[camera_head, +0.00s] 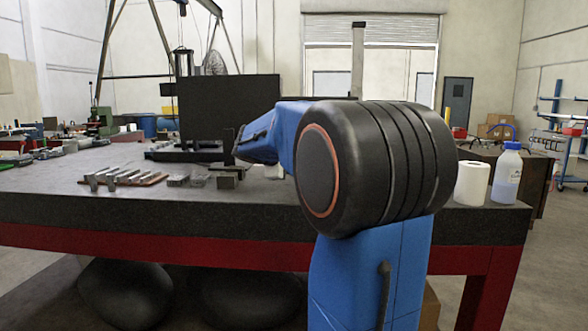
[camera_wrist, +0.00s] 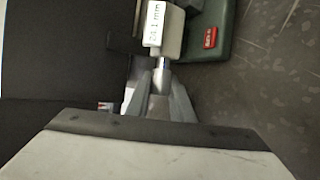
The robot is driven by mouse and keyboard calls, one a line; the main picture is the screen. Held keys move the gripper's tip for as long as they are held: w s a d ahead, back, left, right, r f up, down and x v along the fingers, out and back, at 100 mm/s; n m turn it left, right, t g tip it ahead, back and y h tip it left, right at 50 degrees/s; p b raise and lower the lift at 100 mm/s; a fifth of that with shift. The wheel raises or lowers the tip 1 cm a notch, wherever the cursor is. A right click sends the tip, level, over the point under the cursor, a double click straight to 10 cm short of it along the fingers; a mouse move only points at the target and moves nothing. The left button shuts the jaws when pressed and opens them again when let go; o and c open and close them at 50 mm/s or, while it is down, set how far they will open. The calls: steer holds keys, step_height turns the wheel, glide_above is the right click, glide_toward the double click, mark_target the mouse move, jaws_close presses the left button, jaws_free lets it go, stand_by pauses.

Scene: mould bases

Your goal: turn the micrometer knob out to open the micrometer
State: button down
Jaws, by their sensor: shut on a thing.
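In the wrist view the micrometer (camera_wrist: 171,38) is at the top centre, with a white readout (camera_wrist: 154,23) that appears to say 24.1 mm, printed sideways. A green stand (camera_wrist: 213,44) with a red label is beside it on the right. A bright metal spindle runs down from the micrometer to the knob (camera_wrist: 160,78). My gripper (camera_wrist: 161,84) is shut on the knob, one finger on each side, and the fingers hide part of it. In the head view my arm hides the gripper, and I cannot make out the micrometer there.
The dark stone table (camera_head: 60,200) has a red frame. Metal blocks (camera_head: 125,178) lie left of my arm, with a black upright panel (camera_head: 228,108) behind. The front left of the table is clear.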

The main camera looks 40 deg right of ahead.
steer(key=n+g+y, duration=0.1)
steer(key=g+y, duration=0.2)
steer(key=y, duration=0.2)
steer(key=n+g+y, duration=0.1)
steer(key=g+y, duration=0.2)
steer(key=y, duration=0.1)
steer(key=shift+n+g+y, duration=0.4)
stand_by(0.5)
steer(key=c, duration=1.6)
jaws_free()
steer(key=shift+o, duration=0.2)
